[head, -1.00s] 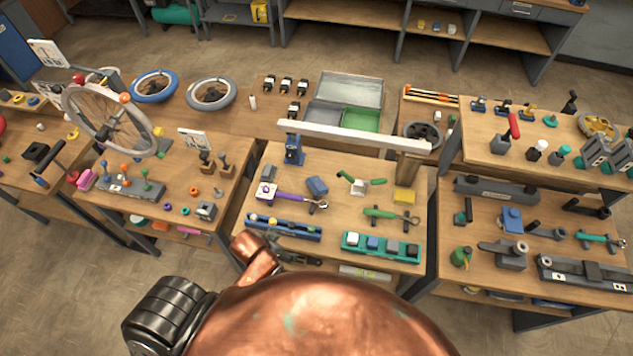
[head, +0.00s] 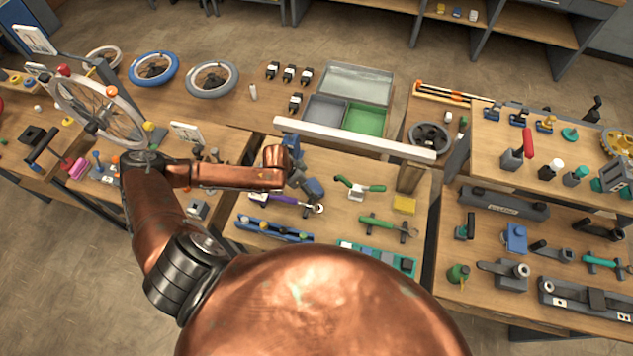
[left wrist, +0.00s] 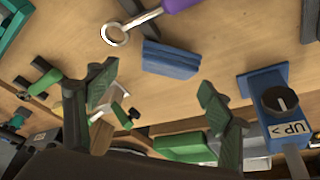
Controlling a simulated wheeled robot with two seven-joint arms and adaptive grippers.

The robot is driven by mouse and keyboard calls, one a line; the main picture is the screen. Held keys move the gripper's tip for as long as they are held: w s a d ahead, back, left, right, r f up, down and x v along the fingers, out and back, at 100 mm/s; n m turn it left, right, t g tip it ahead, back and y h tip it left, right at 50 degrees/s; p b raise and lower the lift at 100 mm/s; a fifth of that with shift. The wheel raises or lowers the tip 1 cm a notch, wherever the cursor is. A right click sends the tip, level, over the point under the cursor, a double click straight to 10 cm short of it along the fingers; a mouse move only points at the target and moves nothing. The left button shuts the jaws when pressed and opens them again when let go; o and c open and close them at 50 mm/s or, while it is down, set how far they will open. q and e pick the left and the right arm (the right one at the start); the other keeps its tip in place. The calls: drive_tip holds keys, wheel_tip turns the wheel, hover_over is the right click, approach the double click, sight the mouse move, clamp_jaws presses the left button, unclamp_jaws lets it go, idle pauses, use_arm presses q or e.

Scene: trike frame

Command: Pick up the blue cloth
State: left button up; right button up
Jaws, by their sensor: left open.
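The blue cloth (head: 314,187) is a small folded pad lying on the middle table. In the left wrist view the cloth (left wrist: 172,58) lies flat on the wood, beyond the gap between my fingers. My left gripper (left wrist: 158,95) is open and empty, with its green-padded fingers apart and not touching the cloth. In the head view my left arm reaches in over the table, and the gripper (head: 299,176) is beside the cloth, partly hidden by its own wrist. My right gripper is not in view.
A purple-handled ring tool (left wrist: 117,34) lies close to the cloth. A blue device with a black knob (left wrist: 280,100) stands to its right in the wrist view. Green-handled tools (head: 385,224), a yellow block (head: 404,205) and a white beam (head: 350,138) are nearby.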

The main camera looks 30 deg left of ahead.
sight(311, 187)
use_arm(q)
drive_tip(key=shift+w+a+f, duration=0.2)
drive_tip(key=shift+w+a, duration=0.05)
drive_tip(key=shift+a, duration=0.05)
drive_tip(key=shift+x, duration=1.2)
drive_tip(key=x, duration=0.3)
drive_tip(key=shift+w+a+f+p, duration=0.2)
drive_tip(key=shift+f+p, duration=0.1)
drive_tip(key=shift+p, duration=0.05)
drive_tip(key=shift+w+f, duration=0.1)
drive_tip(key=shift+f, duration=0.25)
drive_tip(key=shift+d+f, duration=0.1)
drive_tip(key=shift+f, duration=0.05)
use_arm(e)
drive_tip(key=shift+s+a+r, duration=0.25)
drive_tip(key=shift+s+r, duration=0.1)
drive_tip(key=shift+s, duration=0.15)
use_arm(q)
drive_tip(key=shift+c, duration=0.5)
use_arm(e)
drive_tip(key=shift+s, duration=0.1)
use_arm(q)
drive_tip(key=c, duration=0.9)
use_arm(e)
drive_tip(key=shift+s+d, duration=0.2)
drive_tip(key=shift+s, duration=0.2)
